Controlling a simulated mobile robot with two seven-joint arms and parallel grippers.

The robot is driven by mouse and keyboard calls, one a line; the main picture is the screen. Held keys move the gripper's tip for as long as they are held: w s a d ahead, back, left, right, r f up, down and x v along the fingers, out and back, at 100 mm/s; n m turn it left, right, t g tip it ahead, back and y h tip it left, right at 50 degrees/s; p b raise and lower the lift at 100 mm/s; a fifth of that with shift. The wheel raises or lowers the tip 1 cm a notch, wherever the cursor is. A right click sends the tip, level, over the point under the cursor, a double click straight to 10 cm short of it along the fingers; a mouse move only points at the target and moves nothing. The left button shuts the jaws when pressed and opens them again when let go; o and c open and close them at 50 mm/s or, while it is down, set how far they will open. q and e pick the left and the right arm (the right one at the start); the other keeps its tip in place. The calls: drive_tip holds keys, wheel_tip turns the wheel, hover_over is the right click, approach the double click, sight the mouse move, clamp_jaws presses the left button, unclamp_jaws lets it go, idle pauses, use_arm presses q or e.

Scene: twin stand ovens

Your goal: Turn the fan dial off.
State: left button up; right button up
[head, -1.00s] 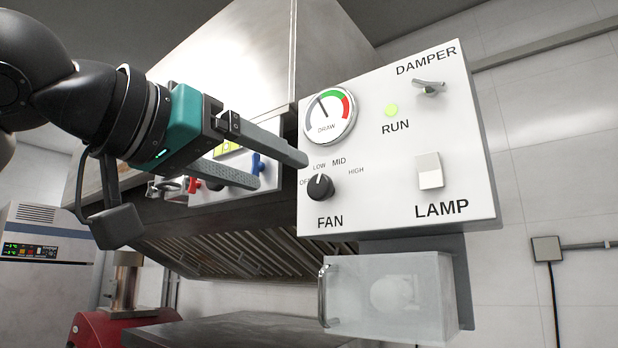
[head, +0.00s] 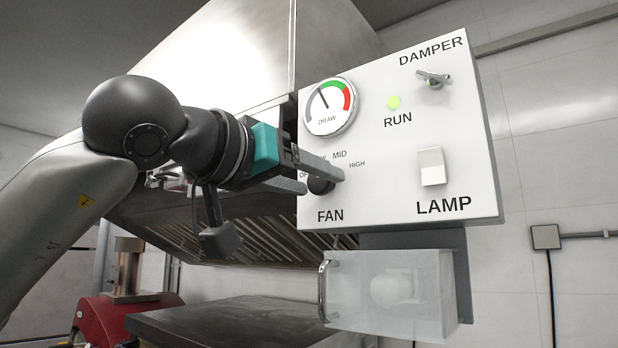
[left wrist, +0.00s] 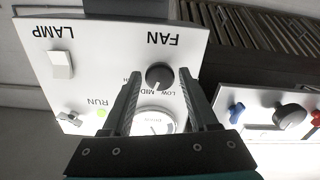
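The white control panel (head: 390,205) faces me, with the black round fan dial (head: 322,187) at its lower left above the word FAN. My left gripper (head: 323,182) is open at the dial, and one finger covers part of it and the LOW label. In the left wrist view the panel is upside down, and the dial (left wrist: 160,75) shows between the two spread fingertips (left wrist: 160,71). Narrow gaps seem to show on both sides of it, so I cannot see the fingers touching it. The dial's pointer setting is not clear now. My right gripper is not in view.
The draw gauge (head: 329,106) is just above the fingers. The lit green RUN light (head: 394,103), damper knob (head: 433,79) and lamp switch (head: 432,167) are to the right. A second panel (left wrist: 262,107) has coloured knobs.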

use_arm(q)
clamp_jaws()
drive_tip(key=shift+n, duration=0.3)
drive_tip(key=n+b, duration=0.1)
drive_tip(key=n, duration=0.2)
drive_tip(key=shift+n+b, duration=0.3)
drive_tip(key=n+b, duration=0.1)
drive_tip(key=n, duration=0.2)
drive_tip(key=shift+n, duration=0.3)
drive_tip(key=n+b, duration=0.1)
drive_tip(key=n, duration=0.3)
drive_tip(key=shift+s+r, duration=0.1)
drive_tip(key=shift+n+b, duration=0.75)
drive_tip(key=shift+n, duration=1.35)
